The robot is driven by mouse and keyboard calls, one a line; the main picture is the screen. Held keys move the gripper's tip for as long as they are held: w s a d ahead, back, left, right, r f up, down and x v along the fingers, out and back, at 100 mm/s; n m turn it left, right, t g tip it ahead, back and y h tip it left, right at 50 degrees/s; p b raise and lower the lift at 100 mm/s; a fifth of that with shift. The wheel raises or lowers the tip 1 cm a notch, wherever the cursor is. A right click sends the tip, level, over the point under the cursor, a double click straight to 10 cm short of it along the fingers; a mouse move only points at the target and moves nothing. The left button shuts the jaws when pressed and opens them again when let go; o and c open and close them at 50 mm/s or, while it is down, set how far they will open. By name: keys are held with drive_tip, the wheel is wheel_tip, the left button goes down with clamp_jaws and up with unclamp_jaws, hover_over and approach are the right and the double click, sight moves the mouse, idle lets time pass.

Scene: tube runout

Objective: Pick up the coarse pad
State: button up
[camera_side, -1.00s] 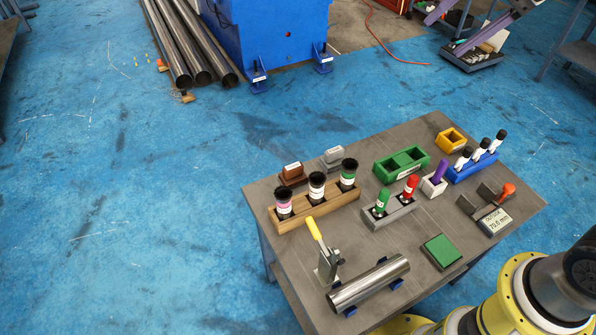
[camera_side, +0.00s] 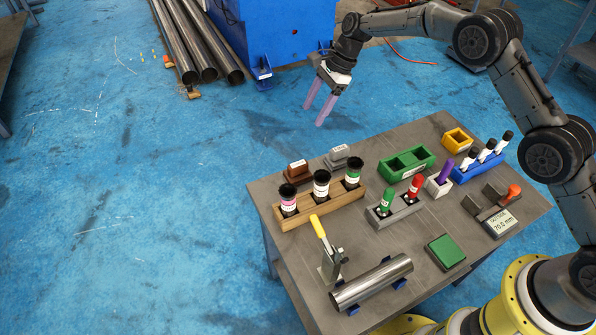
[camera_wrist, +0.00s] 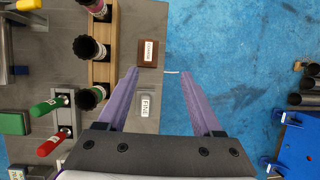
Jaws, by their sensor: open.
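The coarse pad is a brown block with a white label; it lies near the table's far left edge in the side view (camera_side: 298,171) and at top centre in the wrist view (camera_wrist: 149,58). The grey pad labelled FINE (camera_side: 338,158) lies beside it and also shows in the wrist view (camera_wrist: 150,111). My gripper (camera_side: 313,115) is open and empty, its purple fingers pointing down, above and beyond the table's back edge in the side view. In the wrist view, the coarse pad lies just past and mostly left of the middle between the fingertips (camera_wrist: 158,72).
A wooden rack (camera_side: 324,208) with black-capped bottles stands close in front of the pads. A green two-slot box (camera_side: 407,164) is to their right. A toggle clamp (camera_side: 328,258) and a steel tube (camera_side: 372,282) lie nearer the front. The air behind the table is clear.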

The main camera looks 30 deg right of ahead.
drive_tip(key=g, duration=0.1)
approach(298, 164)
drive_tip(key=x, duration=0.4)
drive_tip(key=shift+f, duration=0.1)
drive_tip(key=shift+x, duration=3.1)
clamp_jaws()
